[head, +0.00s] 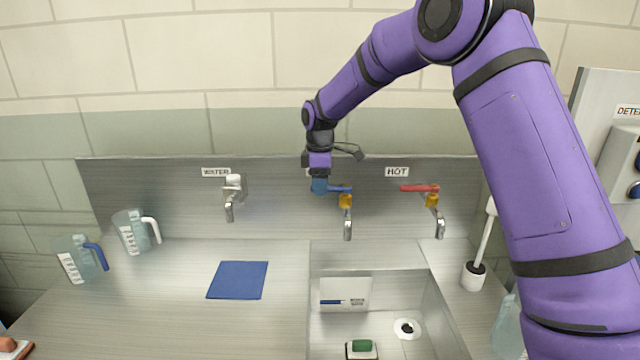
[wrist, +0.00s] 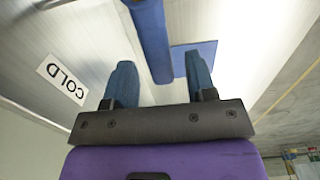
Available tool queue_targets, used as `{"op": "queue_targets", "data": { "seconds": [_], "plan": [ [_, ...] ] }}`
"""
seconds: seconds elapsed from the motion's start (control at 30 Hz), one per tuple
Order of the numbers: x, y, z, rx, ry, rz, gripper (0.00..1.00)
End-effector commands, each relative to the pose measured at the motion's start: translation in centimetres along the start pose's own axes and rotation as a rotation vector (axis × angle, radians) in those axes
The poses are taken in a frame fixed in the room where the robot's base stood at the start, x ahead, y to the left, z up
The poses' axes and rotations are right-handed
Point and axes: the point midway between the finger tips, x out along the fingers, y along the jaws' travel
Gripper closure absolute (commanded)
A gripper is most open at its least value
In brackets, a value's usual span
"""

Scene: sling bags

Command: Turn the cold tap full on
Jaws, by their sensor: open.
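The cold tap has a blue lever (head: 340,189) over a yellow collar and a metal spout (head: 347,229). The lever points left, roughly along the back panel. My gripper (head: 319,186) is at the lever's left end, pointing down. In the wrist view, my gripper (wrist: 159,62) is open, with one blue finger on each side of the lever (wrist: 151,38). The lever's end reaches into the gap between the fingers, apart from both as far as I can see. The COLD label (wrist: 62,80) shows at the left there; my gripper mostly hides it in the head view.
The hot tap's red lever (head: 420,188) is to the right, and the water tap (head: 232,190) to the left. A sink (head: 330,262) lies below. Two jugs (head: 132,232) (head: 76,260) stand far left. A blue mat (head: 238,280) lies on the counter.

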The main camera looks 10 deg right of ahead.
Motion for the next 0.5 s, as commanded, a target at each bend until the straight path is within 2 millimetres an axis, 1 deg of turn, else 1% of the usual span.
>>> {"op": "queue_targets", "data": {
  "seconds": [0.27, 0.3, 0.37, 0.4, 0.47, 0.5],
  "plan": [
    [0.22, -0.01, 0.0, 0.0, 0.0, 0.0, 0.49],
    [0.21, -0.01, 0.0, 0.0, 0.0, 0.0, 0.51],
    [0.21, -0.01, 0.0, 0.0, 0.0, 0.0, 0.65],
    [0.2, -0.01, 0.0, 0.0, 0.0, 0.0, 0.74],
    [0.2, -0.01, 0.0, 0.0, 0.0, 0.0, 0.88],
    [0.2, -0.01, 0.0, 0.0, 0.0, 0.0, 0.97]
  ]
}}
